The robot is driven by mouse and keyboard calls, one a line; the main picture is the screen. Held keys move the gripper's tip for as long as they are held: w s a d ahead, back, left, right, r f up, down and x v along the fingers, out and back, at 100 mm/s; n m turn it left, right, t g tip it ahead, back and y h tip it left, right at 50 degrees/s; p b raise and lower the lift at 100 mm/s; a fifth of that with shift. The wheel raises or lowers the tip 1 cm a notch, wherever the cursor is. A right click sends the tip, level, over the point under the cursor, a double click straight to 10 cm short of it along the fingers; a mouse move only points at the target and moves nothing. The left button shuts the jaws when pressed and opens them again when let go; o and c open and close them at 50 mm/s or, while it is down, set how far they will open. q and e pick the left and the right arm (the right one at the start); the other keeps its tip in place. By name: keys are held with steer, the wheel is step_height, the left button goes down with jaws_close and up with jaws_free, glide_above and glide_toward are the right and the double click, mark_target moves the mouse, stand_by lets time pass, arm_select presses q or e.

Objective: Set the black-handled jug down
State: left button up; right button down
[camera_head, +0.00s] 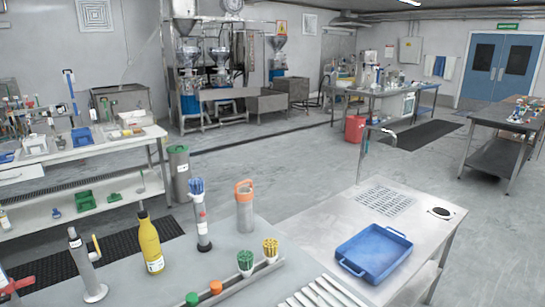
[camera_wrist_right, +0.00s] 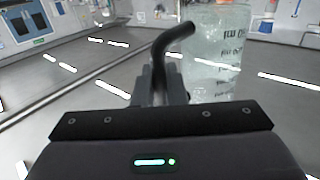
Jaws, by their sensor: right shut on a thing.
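The jug (camera_wrist_right: 215,55) shows in the right wrist view as a clear vessel with dark lettering, cut off by the top edge. Its black handle (camera_wrist_right: 172,38) curves down from the upper right to between the fingers of my right gripper (camera_wrist_right: 162,88). My right gripper is shut on this handle, and the jug is beyond it to the right. The jug's base is hidden or blurred, so I cannot tell whether it touches a surface. In the head view, neither the jug nor either gripper shows.
In the head view, a metal table (camera_head: 308,228) stands in front with a blue tray (camera_head: 375,254). A yellow bottle (camera_head: 151,243), an orange-topped cylinder (camera_head: 245,207) and several brushes stand at its left. A white bench (camera_head: 75,153) is at the left. The grey floor between is mostly open.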

steer(key=s+f, duration=0.1)
steer(key=s, duration=0.5)
steer(key=shift+s+d, duration=0.15)
steer(key=shift+d, duration=0.1)
steer(key=shift+f, duration=0.1)
